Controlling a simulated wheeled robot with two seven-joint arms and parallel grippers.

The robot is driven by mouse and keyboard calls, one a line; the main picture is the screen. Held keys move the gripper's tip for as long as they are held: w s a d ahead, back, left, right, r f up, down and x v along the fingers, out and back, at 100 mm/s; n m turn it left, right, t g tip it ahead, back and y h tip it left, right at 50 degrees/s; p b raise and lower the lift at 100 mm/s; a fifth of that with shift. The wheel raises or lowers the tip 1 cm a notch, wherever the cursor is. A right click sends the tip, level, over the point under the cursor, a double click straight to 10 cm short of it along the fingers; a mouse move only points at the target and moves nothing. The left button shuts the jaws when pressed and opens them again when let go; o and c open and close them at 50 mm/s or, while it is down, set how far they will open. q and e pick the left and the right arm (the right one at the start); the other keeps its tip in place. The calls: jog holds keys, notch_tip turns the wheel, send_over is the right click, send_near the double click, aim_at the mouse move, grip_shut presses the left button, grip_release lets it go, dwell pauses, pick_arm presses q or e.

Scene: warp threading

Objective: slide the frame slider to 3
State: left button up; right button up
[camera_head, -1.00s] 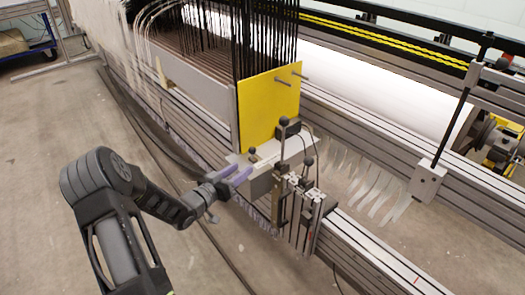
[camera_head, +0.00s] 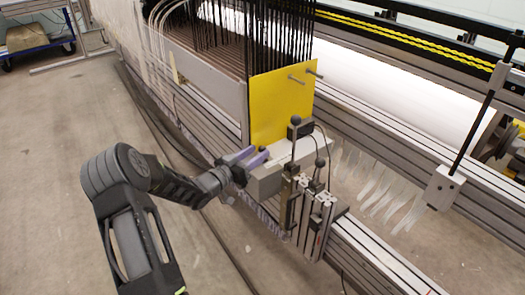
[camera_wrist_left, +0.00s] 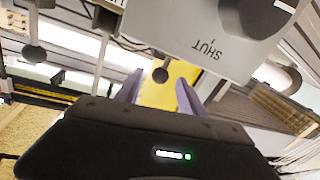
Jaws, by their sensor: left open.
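My left gripper (camera_head: 252,156) is open with purple fingers, empty, beside the left end of a pale grey block (camera_head: 266,184) on the loom's end. In the left wrist view the gripper (camera_wrist_left: 160,88) points toward the yellow plate, and a small dark ball knob (camera_wrist_left: 160,75) shows between its fingertips, apparently beyond them. I cannot pick out the frame slider or its number marks for sure. Levers with black ball knobs (camera_head: 295,119) stand right of the gripper. The right gripper is out of view.
A yellow plate (camera_head: 282,105) rises behind the block. A grey box marked SHUT (camera_wrist_left: 205,30) hangs close in the wrist view.

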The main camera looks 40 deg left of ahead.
aim_at(260, 151)
pick_arm(q)
jog(key=shift+w+d, duration=0.2)
jog(key=shift+w, duration=1.5)
jog(key=shift+c, duration=0.3)
grip_shut()
